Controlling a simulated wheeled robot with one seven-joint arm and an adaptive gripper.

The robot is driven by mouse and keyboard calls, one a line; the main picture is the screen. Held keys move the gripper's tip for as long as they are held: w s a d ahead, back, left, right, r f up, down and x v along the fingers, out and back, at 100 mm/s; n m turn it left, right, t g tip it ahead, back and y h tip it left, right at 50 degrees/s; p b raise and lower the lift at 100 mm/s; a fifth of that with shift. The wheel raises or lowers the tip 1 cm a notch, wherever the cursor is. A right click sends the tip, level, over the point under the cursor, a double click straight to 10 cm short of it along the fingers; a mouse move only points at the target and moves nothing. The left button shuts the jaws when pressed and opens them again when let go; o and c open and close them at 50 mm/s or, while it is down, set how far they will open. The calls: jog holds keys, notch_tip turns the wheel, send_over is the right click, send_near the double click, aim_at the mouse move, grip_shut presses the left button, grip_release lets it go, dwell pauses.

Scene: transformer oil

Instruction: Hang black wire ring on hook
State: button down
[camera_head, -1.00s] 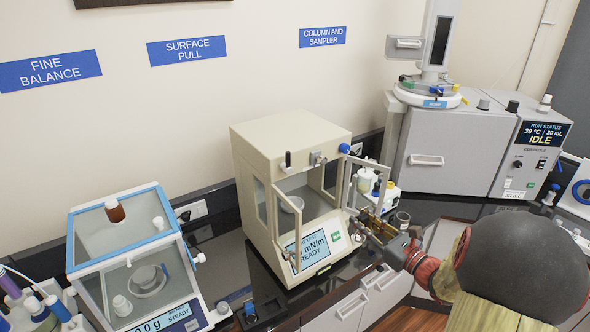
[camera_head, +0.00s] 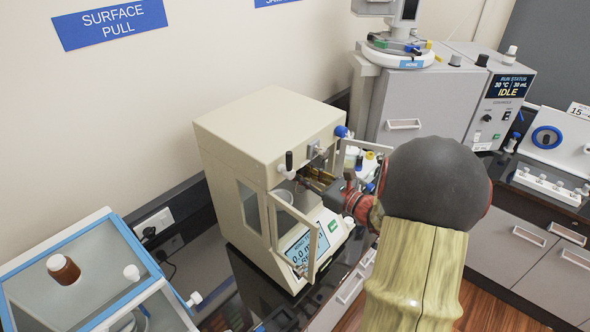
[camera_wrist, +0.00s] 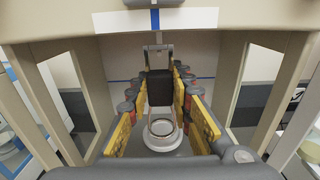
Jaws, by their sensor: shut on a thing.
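The black wire ring (camera_wrist: 160,88) shows its black block in the wrist view, with a thin wire loop below it. My gripper (camera_wrist: 160,108) has its yellow-padded fingers either side of the block and is shut on it. In the wrist view the grey hook fitting (camera_wrist: 158,50) is just above and behind the block; whether they touch is unclear. In the head view my gripper (camera_head: 318,178) reaches into the open front of the cream surface-pull instrument (camera_head: 265,125); the ring cannot be made out there.
A round white dish (camera_wrist: 162,136) lies below the loop inside the chamber. Open glass doors (camera_head: 312,245) flank the opening, close to my arm. The fine balance (camera_head: 85,265) stands left, and a grey cabinet (camera_head: 425,100) stands right behind.

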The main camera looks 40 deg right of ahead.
jog(key=shift+s, duration=0.1)
dwell(0.3)
jog(key=shift+w+a+f, duration=0.1)
jog(key=shift+w, duration=0.75)
jog(key=shift+w+a+f+b, duration=0.15)
jog(key=shift+w+b, duration=0.4)
jog(key=shift+w, duration=0.75)
jog(key=shift+w+a+b, duration=0.15)
jog(key=shift+w+b, duration=0.2)
jog(key=shift+w, duration=0.6)
jog(key=shift+w+a+b, duration=0.15)
jog(key=shift+w+b, duration=0.2)
jog(key=shift+w, duration=0.6)
dwell(0.5)
jog(key=shift+w+a+f+b, duration=0.1)
jog(key=shift+w+f+b, duration=0.45)
jog(key=shift+w+b, duration=0.15)
dwell(1.0)
jog(key=shift+s+f, duration=0.1)
jog(key=shift+f, duration=0.05)
dwell(0.5)
jog(key=c, duration=1.6)
grip_release()
jog(key=shift+c, duration=0.2)
jog(key=shift+o, duration=0.7)
